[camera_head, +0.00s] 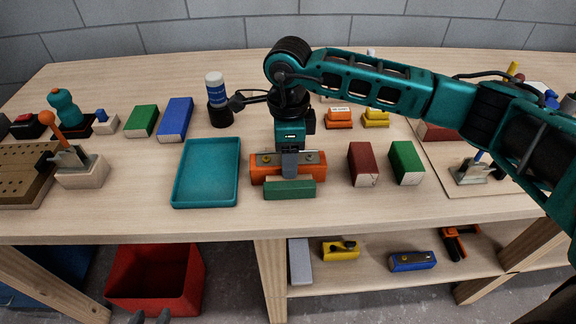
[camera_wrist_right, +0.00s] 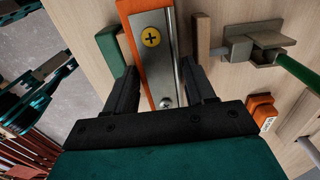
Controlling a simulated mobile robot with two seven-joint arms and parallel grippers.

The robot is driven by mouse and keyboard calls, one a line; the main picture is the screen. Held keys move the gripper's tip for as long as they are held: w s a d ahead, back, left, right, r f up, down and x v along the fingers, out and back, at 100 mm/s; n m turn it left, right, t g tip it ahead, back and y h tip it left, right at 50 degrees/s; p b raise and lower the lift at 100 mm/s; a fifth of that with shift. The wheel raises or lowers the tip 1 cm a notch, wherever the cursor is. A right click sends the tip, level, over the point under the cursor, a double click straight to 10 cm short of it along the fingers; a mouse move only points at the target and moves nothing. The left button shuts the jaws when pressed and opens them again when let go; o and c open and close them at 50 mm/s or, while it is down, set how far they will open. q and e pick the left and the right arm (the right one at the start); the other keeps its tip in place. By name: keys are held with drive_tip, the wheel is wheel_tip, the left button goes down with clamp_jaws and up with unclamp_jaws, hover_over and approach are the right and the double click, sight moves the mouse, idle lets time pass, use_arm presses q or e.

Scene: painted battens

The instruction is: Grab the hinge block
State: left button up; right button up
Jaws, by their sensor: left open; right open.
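The orange hinge block (camera_head: 259,170), with a metal plate and brass screws, lies on the bench just behind a green block (camera_head: 290,189). Only the tips of my left gripper (camera_head: 150,317) show at the bottom edge, well away from the block, open.
A teal tray (camera_head: 206,197) lies close left of the block. A dark red block (camera_head: 363,165) and another green block (camera_head: 407,163) stand to the right. Yellow (camera_head: 341,250) and blue (camera_head: 412,261) blocks with fittings sit on the lower shelf. A red bin (camera_head: 155,290) stands below.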

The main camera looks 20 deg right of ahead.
drive_tip(key=shift+c, duration=0.2)
drive_tip(key=c, duration=0.8)
drive_tip(key=shift+r, duration=0.2)
